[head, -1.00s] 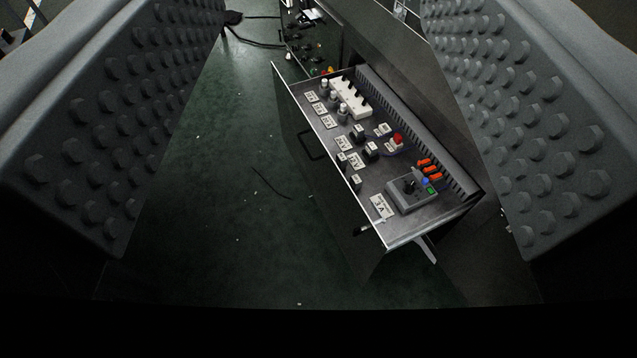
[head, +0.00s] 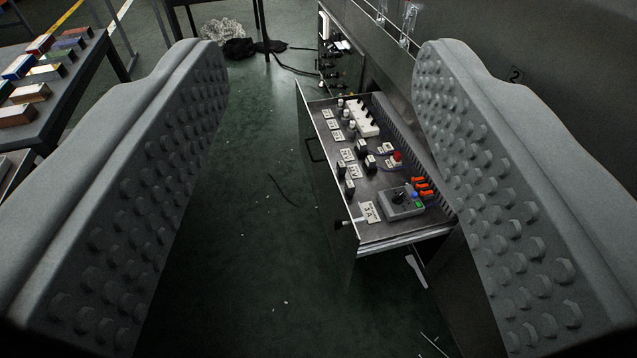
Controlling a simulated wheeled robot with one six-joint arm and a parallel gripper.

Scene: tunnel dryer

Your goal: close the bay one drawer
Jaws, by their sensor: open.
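A drawer (head: 380,241) stands pulled out from the dark cabinet at the middle right. Its inside shows a panel with labels, switches, a red button, orange connectors and a grey control box (head: 401,203). Its dark front faces left and carries a bar handle (head: 314,150). A small knob or latch (head: 341,223) sticks out at the front's near end. My gripper (head: 322,58) is open, with two grey studded fingers wide apart at left and right. Nothing is between the fingers up close. The drawer shows beyond them, and the right finger hides part of the cabinet.
A table (head: 76,92) with several coloured blocks stands at the upper left. Black cables and a crumpled clear and black heap (head: 238,46) lie on the floor at the back. The cabinet wall (head: 560,60) fills the right. The green floor left of the drawer is mostly clear.

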